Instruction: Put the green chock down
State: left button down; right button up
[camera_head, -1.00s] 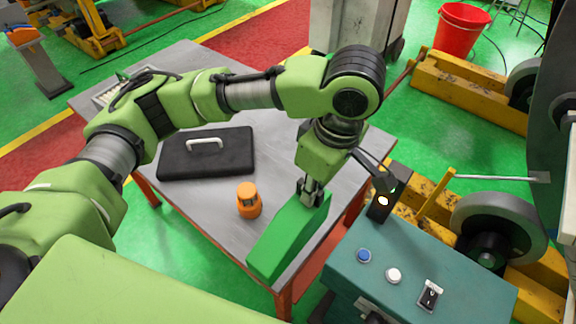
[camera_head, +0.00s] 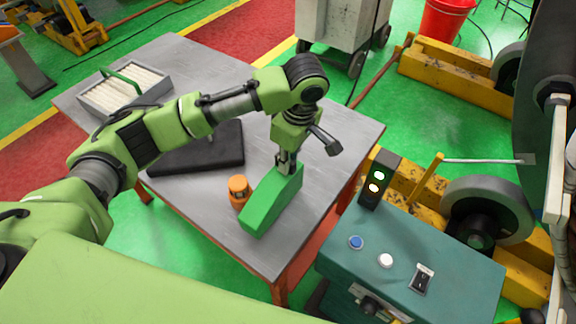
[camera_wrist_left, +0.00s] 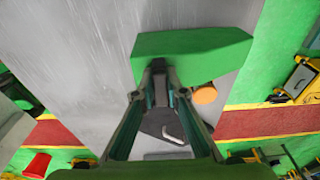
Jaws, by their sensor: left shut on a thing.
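The green chock (camera_head: 270,204) is a wedge-shaped block over the front part of the grey metal table (camera_head: 330,150). My left gripper (camera_head: 288,172) comes down from above and is shut on the chock's upper edge. In the left wrist view the chock (camera_wrist_left: 195,55) lies across the fingertips of the gripper (camera_wrist_left: 160,75). The chock looks at or close to the tabletop; whether it touches I cannot tell. My right gripper does not show.
An orange cylinder (camera_head: 238,190) stands just left of the chock. A black case (camera_head: 205,150) lies behind it. A teal control box (camera_head: 420,265) stands right of the table. The table's right part is clear.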

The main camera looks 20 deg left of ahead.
pick_arm(q)
jog(key=shift+f+p, duration=0.4)
jog(key=shift+f, duration=0.85)
jog(key=c, duration=2)
grip_release()
jog(key=shift+s, duration=0.1)
jog(key=shift+c, duration=0.2)
jog(key=shift+r, duration=0.1)
jog(key=shift+d+r, duration=0.1)
jog(key=shift+r, duration=0.25)
jog(key=r, duration=0.3)
jog(key=d+r+b, duration=0.1)
jog(key=r, duration=0.5)
jog(key=shift+s+d+r+b, duration=0.15)
jog(key=shift+r+b, duration=0.2)
jog(key=shift+b, duration=0.05)
jog(key=shift+s+r, duration=0.1)
jog(key=shift+r, duration=0.55)
